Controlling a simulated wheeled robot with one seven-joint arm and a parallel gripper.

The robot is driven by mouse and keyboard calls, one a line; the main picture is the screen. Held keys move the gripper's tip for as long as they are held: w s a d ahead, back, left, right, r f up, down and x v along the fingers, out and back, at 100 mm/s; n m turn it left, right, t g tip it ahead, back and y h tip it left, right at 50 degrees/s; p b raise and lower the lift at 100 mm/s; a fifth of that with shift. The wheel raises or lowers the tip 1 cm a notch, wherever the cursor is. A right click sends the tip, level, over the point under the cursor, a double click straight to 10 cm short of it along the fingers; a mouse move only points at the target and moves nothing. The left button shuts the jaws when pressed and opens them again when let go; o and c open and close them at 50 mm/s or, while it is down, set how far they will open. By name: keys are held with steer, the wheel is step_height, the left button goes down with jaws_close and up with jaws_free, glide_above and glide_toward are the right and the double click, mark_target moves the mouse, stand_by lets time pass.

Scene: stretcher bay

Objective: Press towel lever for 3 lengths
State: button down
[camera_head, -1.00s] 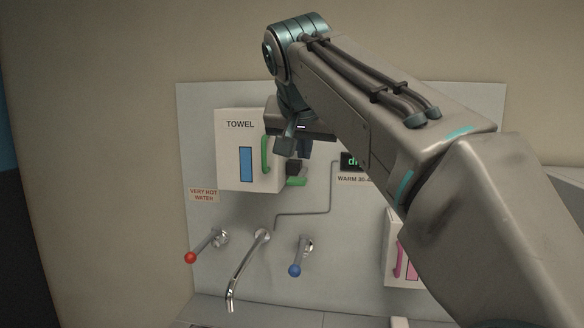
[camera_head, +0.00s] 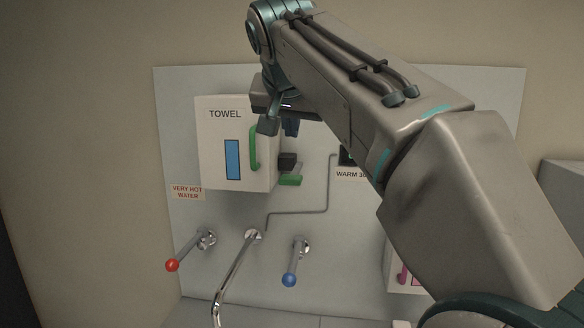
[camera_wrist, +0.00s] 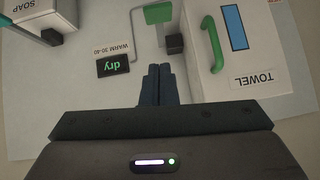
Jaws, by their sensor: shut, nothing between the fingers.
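The white towel dispenser (camera_head: 213,150) hangs on the wall panel, with a blue window and a green curved handle (camera_head: 253,149) on its front. On its right side a black block (camera_head: 287,161) carries a green lever paddle (camera_head: 290,180). In the wrist view the picture is upside down; the lever paddle (camera_wrist: 158,14) and black block (camera_wrist: 174,44) show beyond my fingertips. My gripper (camera_head: 291,130) is shut and empty, above the block and lever and apart from the paddle. My arm partly hides the dispenser's upper right; the shut fingers (camera_wrist: 157,80) show in the wrist view.
Below are a red-knobbed lever (camera_head: 172,265), a spout (camera_head: 234,275) and a blue-knobbed lever (camera_head: 289,280). A thin pipe (camera_head: 328,195) runs up towards a display, which reads "dry" in the wrist view (camera_wrist: 114,65). A soap dispenser (camera_wrist: 40,18) is off to one side.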

steer(key=p, duration=0.2)
glide_above(293, 177)
steer(key=s, duration=0.3)
step_height(293, 177, down, 6)
step_height(293, 177, down, 2)
steer(key=shift+w+a, duration=0.1)
steer(key=shift+w, duration=0.05)
steer(key=shift+f, duration=0.95)
